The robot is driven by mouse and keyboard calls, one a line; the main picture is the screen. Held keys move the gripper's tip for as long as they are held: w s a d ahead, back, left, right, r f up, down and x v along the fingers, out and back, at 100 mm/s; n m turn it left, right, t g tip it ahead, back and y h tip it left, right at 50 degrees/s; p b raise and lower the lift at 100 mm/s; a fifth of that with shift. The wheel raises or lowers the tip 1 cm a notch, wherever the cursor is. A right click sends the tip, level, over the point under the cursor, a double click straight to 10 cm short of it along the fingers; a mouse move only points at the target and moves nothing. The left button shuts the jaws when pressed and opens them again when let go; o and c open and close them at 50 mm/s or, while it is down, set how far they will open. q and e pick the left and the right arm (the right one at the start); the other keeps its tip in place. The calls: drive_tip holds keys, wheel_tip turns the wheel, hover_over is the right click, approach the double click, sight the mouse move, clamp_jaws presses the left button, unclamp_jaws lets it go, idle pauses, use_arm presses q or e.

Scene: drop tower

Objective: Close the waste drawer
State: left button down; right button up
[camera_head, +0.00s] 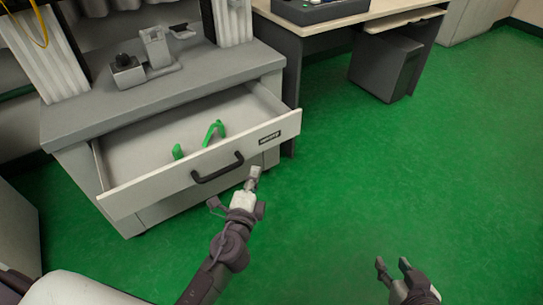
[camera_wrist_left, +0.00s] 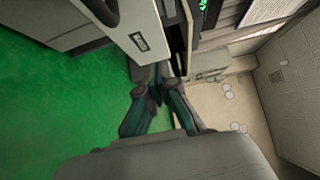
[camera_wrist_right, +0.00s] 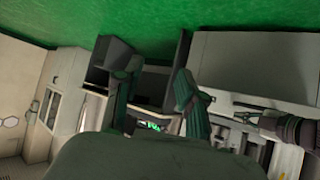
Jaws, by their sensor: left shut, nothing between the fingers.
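The waste drawer (camera_head: 203,165) is pulled open from a grey cabinet (camera_head: 172,98). Its pale front carries a black handle (camera_head: 217,168) and a small dark label. Two green pieces (camera_head: 214,132) lie inside it. The drawer front also shows in the left wrist view (camera_wrist_left: 136,38). My left gripper (camera_head: 254,173) is shut and empty, close to the lower right part of the drawer front, right of the handle; whether it touches is unclear. My right gripper (camera_head: 393,264) is open and empty over the green floor at the lower right, away from the drawer.
A grey device (camera_head: 152,55) stands on the cabinet top. A desk (camera_head: 345,22) with a dark pedestal unit (camera_head: 385,66) stands right of the cabinet. The green floor (camera_head: 420,160) in front of the desk and right of the drawer is clear.

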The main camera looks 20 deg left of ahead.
use_arm(q)
approach(258, 131)
drive_tip(key=w+d, duration=0.3)
drive_tip(key=w, duration=0.1)
drive_tip(key=shift+w+a, duration=0.35)
drive_tip(key=shift+a, duration=0.2)
drive_tip(key=shift+w+a, duration=0.35)
drive_tip(key=shift+a, duration=0.25)
drive_tip(key=shift+w+a, duration=0.45)
drive_tip(key=shift+a, duration=0.1)
